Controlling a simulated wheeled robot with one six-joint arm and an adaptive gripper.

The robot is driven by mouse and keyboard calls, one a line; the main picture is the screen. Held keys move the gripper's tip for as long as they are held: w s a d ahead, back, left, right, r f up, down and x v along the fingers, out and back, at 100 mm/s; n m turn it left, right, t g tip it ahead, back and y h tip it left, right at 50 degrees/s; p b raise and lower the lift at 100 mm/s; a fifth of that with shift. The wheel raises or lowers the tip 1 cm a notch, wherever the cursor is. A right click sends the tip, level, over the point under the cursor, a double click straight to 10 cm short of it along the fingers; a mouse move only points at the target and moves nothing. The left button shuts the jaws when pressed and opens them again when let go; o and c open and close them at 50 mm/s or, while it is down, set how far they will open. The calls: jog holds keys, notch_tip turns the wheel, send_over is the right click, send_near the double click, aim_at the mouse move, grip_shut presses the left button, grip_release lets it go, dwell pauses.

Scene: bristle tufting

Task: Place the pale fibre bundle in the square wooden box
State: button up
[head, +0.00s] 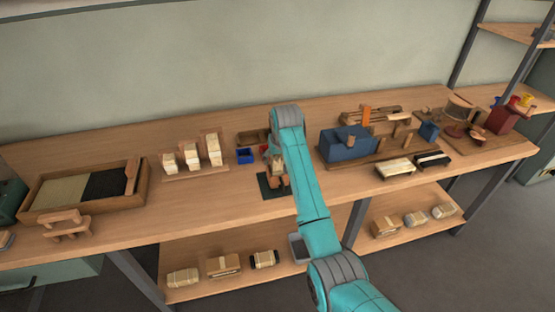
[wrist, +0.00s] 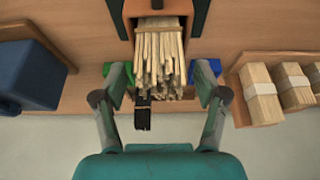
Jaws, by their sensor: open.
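A pale fibre bundle (wrist: 158,55) of thin sticks shows in the wrist view, with a light band near its upper end. It sticks out of, or lies against, an orange-brown wooden holder (wrist: 128,10); I cannot tell whether this is the square wooden box. In the head view, the pale bundle (head: 277,170) is partly hidden by my arm, above a dark green mat. My gripper (wrist: 161,78) is open, with one finger on each side of the bundle and gaps between. In the head view, the gripper is mostly hidden behind my arm.
A small blue bin (head: 246,156) stands left of the arm. Stepped pale bundles (head: 192,155) stand farther left, beyond them a divided wooden tray (head: 82,190). A large blue block (head: 345,145) stands right. Clear bench top lies in front of the stepped bundles.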

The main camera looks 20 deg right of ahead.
jog(key=v, duration=1.1)
jog(key=shift+r, duration=0.1)
